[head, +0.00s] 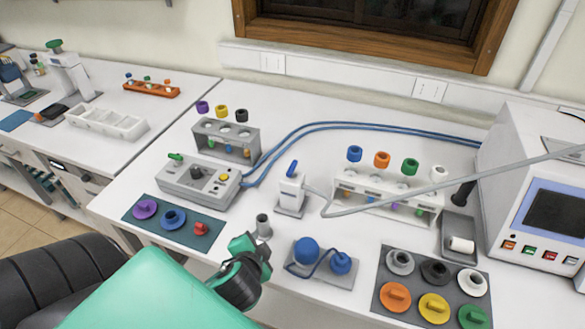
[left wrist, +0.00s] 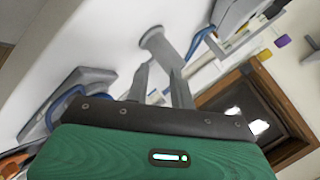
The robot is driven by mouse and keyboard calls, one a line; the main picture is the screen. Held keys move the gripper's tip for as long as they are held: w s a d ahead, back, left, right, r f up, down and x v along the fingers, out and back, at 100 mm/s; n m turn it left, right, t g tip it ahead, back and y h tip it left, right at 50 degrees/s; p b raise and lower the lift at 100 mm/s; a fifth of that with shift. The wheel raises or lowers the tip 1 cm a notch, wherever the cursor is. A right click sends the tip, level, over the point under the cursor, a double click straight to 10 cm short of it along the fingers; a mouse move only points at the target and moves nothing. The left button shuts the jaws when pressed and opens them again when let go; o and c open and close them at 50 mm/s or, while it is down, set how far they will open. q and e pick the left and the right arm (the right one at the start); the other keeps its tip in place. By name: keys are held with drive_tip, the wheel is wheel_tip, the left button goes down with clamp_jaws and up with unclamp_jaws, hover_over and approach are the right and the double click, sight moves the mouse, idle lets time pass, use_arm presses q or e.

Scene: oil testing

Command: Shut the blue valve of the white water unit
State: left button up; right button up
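The white water unit (head: 290,193) stands upright on the middle of the bench. Its blue valve (head: 292,168) is a small lever on top, pointing up and tilted slightly right. My left gripper (head: 262,246) is in front of the unit and to its left, apart from it, beside a small grey flared cylinder (head: 263,227). In the left wrist view my left gripper (left wrist: 160,85) shows two fingers with a gap between them and nothing held. The grey cylinder (left wrist: 158,45) lies just beyond the fingertips there. I cannot clearly make out the blue valve in that view. My right gripper is not in view.
A grey control box (head: 200,182) stands left of the unit, a white vial rack (head: 385,195) right of it. A grey tray with blue bulbs (head: 322,270) lies in front. A pale hose (head: 440,175) runs rightward from the unit. Blue tubes (head: 330,125) cross behind.

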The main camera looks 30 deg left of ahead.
use_arm(q)
drive_tip(key=w+r+m+t, duration=0.6)
drive_tip(key=r+m+t, duration=0.1)
drive_tip(key=m, duration=0.1)
drive_tip(key=m+h+p, duration=0.1)
drive_tip(key=m+p, duration=0.1)
drive_tip(key=p, duration=0.3)
approach(296, 161)
drive_tip(key=shift+t, duration=0.4)
drive_tip(key=x, duration=0.3)
drive_tip(key=f+x, duration=0.1)
drive_tip(key=x, duration=0.2)
drive_tip(key=shift+w+a+f, duration=0.1)
drive_tip(key=shift+w+a, duration=0.15)
drive_tip(key=shift+w+a+f+p, duration=0.1)
drive_tip(key=shift+w+p, duration=0.2)
drive_tip(key=shift+w, duration=0.2)
drive_tip(key=shift+c, duration=0.4)
clamp_jaws()
